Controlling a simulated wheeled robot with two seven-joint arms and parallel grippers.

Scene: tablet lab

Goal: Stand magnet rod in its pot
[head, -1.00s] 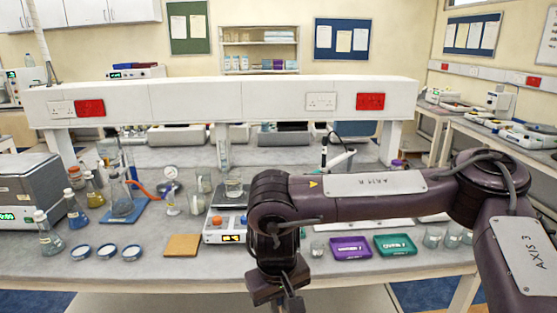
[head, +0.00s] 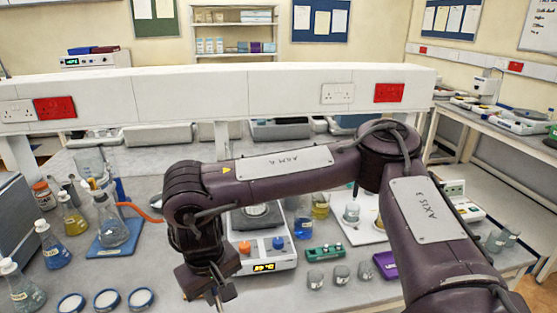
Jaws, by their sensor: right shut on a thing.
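My right gripper (head: 212,296) hangs low at the bottom centre-left of the head view, pointing down over the front of the bench. It is shut on a thin thing, taken to be the magnet rod. Only a small pale sliver shows at the fingertips, close to the lower picture edge. I cannot make out the rod's full shape. I cannot pick out its pot for certain; my right arm covers much of the bench middle. My left gripper is not in view.
A hotplate stirrer (head: 263,259) stands just right of the gripper. To its right are small beakers (head: 341,275), a green block (head: 323,253) and a purple tray (head: 386,264). Left are round dishes (head: 107,299) and a flask (head: 110,225) on a blue base.

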